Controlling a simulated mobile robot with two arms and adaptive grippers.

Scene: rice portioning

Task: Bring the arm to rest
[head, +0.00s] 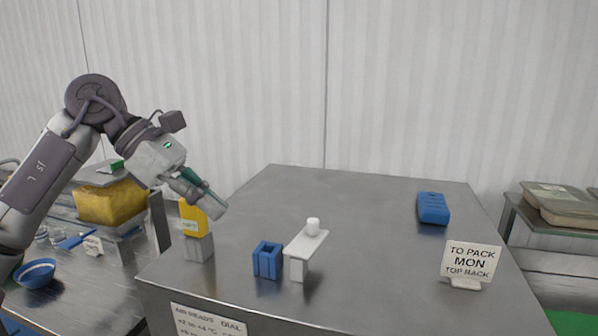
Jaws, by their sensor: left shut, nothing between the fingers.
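My left gripper (217,207) is shut and empty. It is held in the air above the left side of the steel worktop (350,205), pointing down and to the right. Behind and below it a yellow item (192,217) stands on a grey metal block (199,247), partly hidden by the gripper. My left arm comes in from the left edge with its elbow raised. My right gripper is not in view.
On the worktop are a blue slotted holder (267,260), a white stand (307,242) with a small white cap, a blue block (432,208) and a "TO PACK MON" sign (470,262). The worktop's middle is clear.

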